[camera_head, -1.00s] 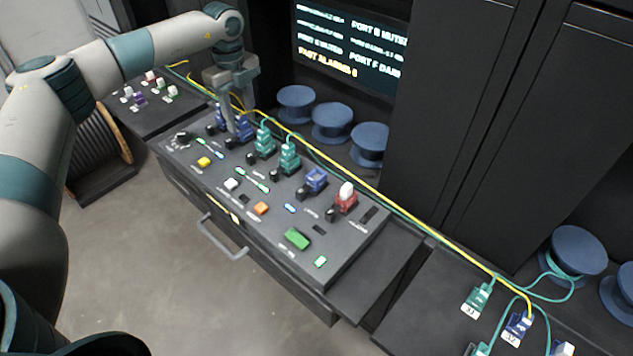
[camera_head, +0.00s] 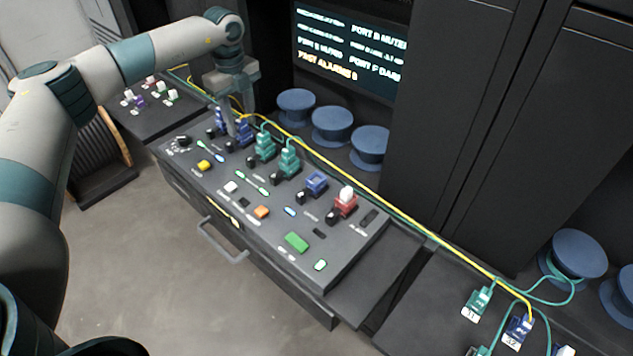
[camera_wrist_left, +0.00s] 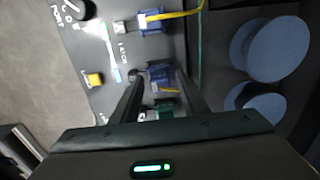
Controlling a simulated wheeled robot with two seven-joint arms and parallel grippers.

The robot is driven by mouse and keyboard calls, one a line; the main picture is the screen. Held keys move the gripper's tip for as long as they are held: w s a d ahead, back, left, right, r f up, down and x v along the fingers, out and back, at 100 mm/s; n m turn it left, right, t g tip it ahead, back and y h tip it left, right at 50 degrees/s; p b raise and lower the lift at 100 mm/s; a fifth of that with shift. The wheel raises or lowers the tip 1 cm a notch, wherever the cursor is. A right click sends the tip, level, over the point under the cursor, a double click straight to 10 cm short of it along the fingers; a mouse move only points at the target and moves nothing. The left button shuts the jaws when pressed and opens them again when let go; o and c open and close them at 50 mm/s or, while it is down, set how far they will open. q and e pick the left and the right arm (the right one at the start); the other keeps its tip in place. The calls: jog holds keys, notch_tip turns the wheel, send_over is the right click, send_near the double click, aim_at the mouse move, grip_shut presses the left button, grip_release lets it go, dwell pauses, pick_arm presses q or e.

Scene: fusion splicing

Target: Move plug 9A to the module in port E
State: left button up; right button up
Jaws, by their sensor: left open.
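My left gripper (camera_head: 238,118) is open over the far left part of the sloped console. Its fingers are on either side of the second blue module (camera_head: 243,133), which has a yellow cable; this blue module also shows between the fingers in the left wrist view (camera_wrist_left: 160,75). Contact cannot be told. Another blue module (camera_head: 220,118) with a yellow cable sits just left of it. A blue module without a visible cable (camera_head: 316,182), between the teal and red ones, appears to be port E. No label reading 9A is legible. My right gripper is not in view.
Teal modules (camera_head: 265,147) (camera_head: 289,162) with cables and a red module with a white top (camera_head: 345,203) stand along the console (camera_head: 335,255). Labelled plugs (camera_head: 518,331) (camera_head: 477,302) lie on the right surface. Blue spools (camera_head: 331,124) stand behind. A screen (camera_head: 350,45) hangs above.

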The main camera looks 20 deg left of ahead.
aim_at(240, 120)
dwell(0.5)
pick_arm(q)
grip_shut()
jog(key=shift+r, duration=0.25)
jog(key=shift+r+p, duration=1.85)
jog(key=shift+r, duration=0.9)
jog(key=shift+s, duration=0.15)
